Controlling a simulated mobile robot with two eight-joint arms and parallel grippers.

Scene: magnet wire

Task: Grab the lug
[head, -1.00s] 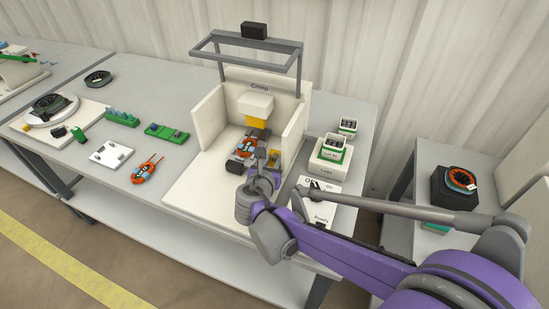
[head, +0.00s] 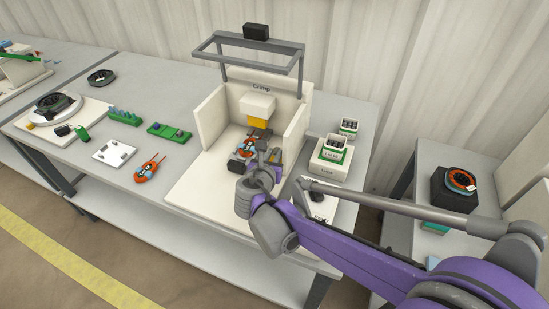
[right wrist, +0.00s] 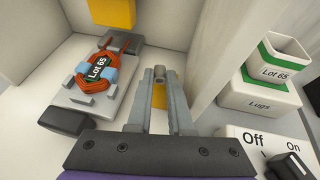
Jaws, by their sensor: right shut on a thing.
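My right gripper (head: 270,161) is inside the white crimp station (head: 196,195), to the right of the wire coil. In the right wrist view its two fingers (right wrist: 160,78) are closed on a small grey tubular lug (right wrist: 160,71) at their tips. A yellow patch shows behind, between the fingers. The orange coil (right wrist: 98,68), with a blue wrap and a "Lot 65" label, lies on a grey fixture (right wrist: 68,97) left of the gripper. My left gripper is not in view.
A yellow press part (right wrist: 112,12) hangs above the fixture. The station's right wall (right wrist: 204,40) stands close to my gripper. Beyond it are a "Lot 65" lugs bin (right wrist: 278,60) and an Off/On switch panel (right wrist: 240,140). Another orange coil (head: 149,169) lies on the table.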

